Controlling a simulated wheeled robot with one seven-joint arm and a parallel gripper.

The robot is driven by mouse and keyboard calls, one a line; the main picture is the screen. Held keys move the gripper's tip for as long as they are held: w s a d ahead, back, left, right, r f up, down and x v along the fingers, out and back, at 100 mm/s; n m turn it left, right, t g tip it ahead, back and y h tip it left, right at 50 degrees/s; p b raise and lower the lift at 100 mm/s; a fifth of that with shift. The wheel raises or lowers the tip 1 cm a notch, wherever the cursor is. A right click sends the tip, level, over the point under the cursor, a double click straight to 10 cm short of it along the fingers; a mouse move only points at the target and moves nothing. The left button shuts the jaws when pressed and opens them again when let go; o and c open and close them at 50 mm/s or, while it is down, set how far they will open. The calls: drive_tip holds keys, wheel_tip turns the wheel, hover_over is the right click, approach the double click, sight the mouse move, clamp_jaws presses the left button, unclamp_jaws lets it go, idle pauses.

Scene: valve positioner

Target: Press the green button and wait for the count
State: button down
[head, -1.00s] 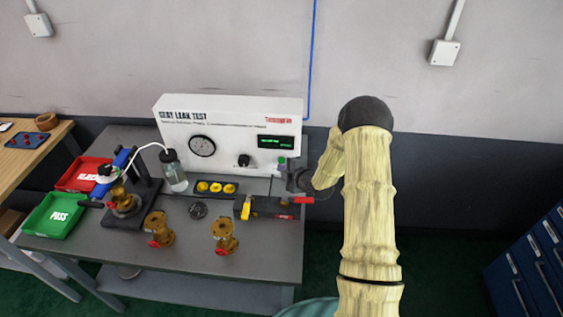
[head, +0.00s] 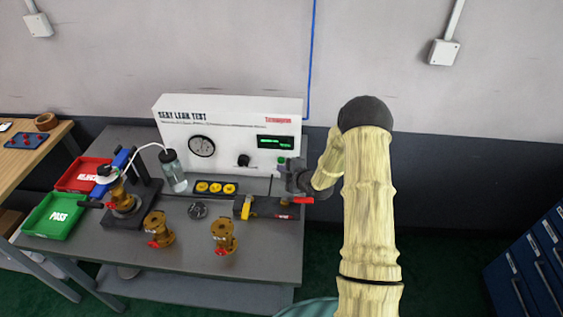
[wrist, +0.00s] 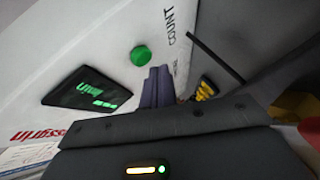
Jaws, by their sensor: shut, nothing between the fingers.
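The green button (wrist: 141,55) is on the white seat leak test panel (head: 228,118), beside the word COUNT in the wrist view. It also shows small in the head view (head: 281,161), just left of my gripper. My gripper (wrist: 160,70) is shut and empty. Its fingertips appear close to the button, just beside it in the wrist view; I cannot tell whether they touch anything. The panel's dark display (head: 275,142) is lit with green characters too small to read, and it also shows in the wrist view (wrist: 88,88).
A grey bench (head: 190,240) holds brass valves (head: 223,237), a clear bottle (head: 173,172) with a white tube, and a clamp with a red handle (head: 302,200) below my gripper. Red (head: 75,180) and green (head: 42,226) trays lie left. Space right of the bench is open.

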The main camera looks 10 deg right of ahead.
drive_tip(key=shift+w, duration=0.15)
drive_tip(key=shift+w+d+b, duration=0.2)
drive_tip(key=shift+w+b, duration=0.1)
drive_tip(key=shift+b, duration=0.05)
drive_tip(key=shift+w+d, duration=0.15)
drive_tip(key=shift+w, duration=0.2)
idle(1.0)
drive_tip(key=shift+b, duration=0.3)
drive_tip(key=shift+s+a+b, duration=0.3)
drive_tip(key=shift+s+a, duration=0.05)
drive_tip(key=shift+s, duration=0.45)
drive_tip(key=s, duration=0.1)
drive_tip(key=s+a+b, duration=0.1)
drive_tip(key=s, duration=0.2)
drive_tip(key=shift+s+a+b, duration=0.25)
drive_tip(key=shift+s+b, duration=0.1)
drive_tip(key=shift+s, duration=0.05)
